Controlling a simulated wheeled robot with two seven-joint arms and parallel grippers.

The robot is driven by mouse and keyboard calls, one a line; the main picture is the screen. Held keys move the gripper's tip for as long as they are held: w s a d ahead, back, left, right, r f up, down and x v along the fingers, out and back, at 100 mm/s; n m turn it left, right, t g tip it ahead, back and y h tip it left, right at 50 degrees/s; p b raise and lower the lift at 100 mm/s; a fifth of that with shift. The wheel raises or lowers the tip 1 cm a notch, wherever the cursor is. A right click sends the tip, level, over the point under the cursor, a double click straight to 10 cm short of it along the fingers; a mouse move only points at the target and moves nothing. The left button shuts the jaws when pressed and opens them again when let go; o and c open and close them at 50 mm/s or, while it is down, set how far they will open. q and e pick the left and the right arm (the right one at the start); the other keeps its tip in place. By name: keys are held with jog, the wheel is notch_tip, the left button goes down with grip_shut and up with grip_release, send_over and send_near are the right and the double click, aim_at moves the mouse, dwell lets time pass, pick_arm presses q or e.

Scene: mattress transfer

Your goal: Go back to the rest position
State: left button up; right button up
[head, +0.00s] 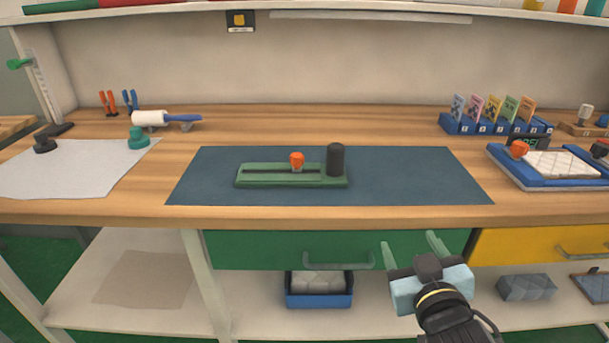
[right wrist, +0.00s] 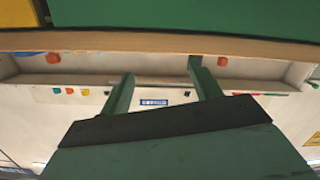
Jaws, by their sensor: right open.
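My right gripper (head: 412,248) is in front of the workbench, below the tabletop edge and in front of the green drawer (head: 290,250). Its two green fingers are apart with nothing between them. The fingers also show in the right wrist view (right wrist: 160,92), with a pale wall and the bench's wooden edge beyond them. My left gripper is not in view. On the blue mat (head: 420,175) sits a green slotted base (head: 260,182) with an orange knob (head: 297,160) and a dark cylinder (head: 336,160).
A blue tray (head: 510,180) with a white quilted pad (head: 562,164) is at the right. A card rack (head: 480,125) stands behind it. A white roller (head: 150,118) and grey sheet (head: 70,170) lie at the left. A blue bin (head: 318,300) is on the lower shelf. The drawer handle (head: 338,262) sticks out near my right gripper.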

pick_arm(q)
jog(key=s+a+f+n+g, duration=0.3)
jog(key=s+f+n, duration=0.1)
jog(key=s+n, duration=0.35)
pick_arm(e)
jog(key=s+d+f+m+g, duration=0.1)
jog(key=s+d+f+g, duration=0.1)
jog(key=s+f+g, duration=0.7)
jog(key=s+d+f+g, duration=0.2)
jog(key=s+f+g, duration=0.2)
jog(key=s+f, duration=0.85)
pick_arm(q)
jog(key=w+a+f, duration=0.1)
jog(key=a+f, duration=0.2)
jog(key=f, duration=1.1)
pick_arm(e)
jog(key=d+f, duration=0.3)
jog(key=f, duration=0.9)
pick_arm(q)
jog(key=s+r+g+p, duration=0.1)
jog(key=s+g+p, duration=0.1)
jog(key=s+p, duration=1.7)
jog(key=p, duration=0.7)
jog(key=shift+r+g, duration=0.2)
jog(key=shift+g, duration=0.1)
pick_arm(e)
jog(key=s+r+g, duration=0.1)
jog(key=s+g, duration=0.1)
jog(key=s, duration=1.7)
